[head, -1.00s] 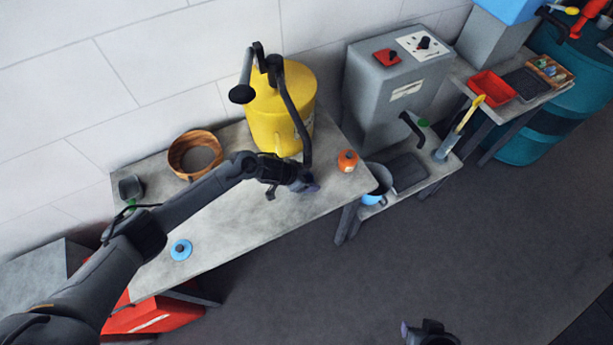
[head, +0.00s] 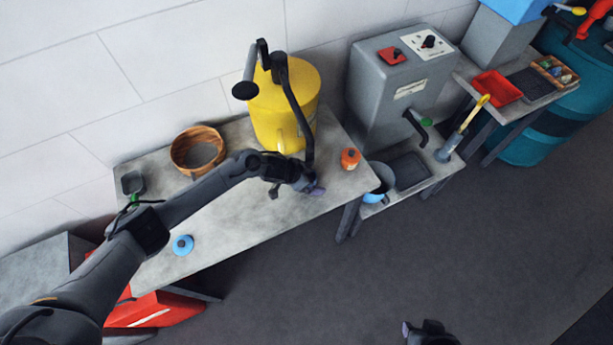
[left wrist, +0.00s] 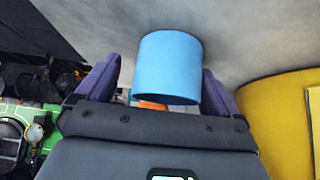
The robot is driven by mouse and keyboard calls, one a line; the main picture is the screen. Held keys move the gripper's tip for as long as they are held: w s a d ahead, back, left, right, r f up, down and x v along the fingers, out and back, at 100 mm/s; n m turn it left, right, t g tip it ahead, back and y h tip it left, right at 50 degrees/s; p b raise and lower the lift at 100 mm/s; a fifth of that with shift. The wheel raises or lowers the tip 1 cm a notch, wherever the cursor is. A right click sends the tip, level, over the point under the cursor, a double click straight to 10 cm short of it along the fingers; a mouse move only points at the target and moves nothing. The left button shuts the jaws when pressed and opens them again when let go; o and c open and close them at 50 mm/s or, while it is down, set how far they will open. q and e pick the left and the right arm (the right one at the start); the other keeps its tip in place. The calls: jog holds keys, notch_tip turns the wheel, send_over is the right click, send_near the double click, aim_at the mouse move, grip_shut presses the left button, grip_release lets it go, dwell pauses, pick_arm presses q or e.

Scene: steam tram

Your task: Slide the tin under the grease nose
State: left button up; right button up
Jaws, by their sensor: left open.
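The blue tin (left wrist: 167,68) stands between the purple fingers of my left gripper in the left wrist view. The fingers are open around it, with a gap on the left side and almost none on the right. In the head view my left gripper (head: 296,190) is low over the bench in front of the yellow grease drum (head: 270,112), and I cannot make out the tin there. A black pipe (head: 300,115) curves from the drum's top down to just above this gripper. My right gripper (head: 428,331) shows only partly at the bottom edge, its jaws unclear.
An orange jar (head: 350,158) stands right of my left gripper on the grey bench (head: 235,215). A wooden ring-shaped bowl (head: 178,152), a dark cup (head: 132,183) and a blue lid-like disc (head: 182,245) are to the left. A blue pot (head: 378,190) is beyond the bench's right end.

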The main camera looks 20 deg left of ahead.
pick_arm(q)
jog(key=shift+d+r, duration=0.15)
jog(key=shift+r, duration=0.4)
jog(key=p+v, duration=0.2)
jog(key=v, duration=0.8)
jog(key=shift+a+f, duration=0.2)
jog(key=shift+a, duration=0.15)
jog(key=shift+s, duration=0.2)
jog(key=s+d+r+n+t+y, duration=0.1)
jog(key=s+d+r+t, duration=0.1)
jog(key=s+d, duration=0.7)
jog(key=s+a+r+n+g+y, duration=0.1)
jog(key=s+a+n+g+y, duration=0.3)
jog(key=s, duration=0.6)
jog(key=s+a+r+n, duration=0.1)
jog(key=s+a+n, duration=0.1)
jog(key=s+a, duration=0.6)
notch_tip(320, 180, up, 24)
jog(key=d+p, duration=0.2)
jog(key=p, duration=2.2)
jog(key=shift+s, duration=0.5)
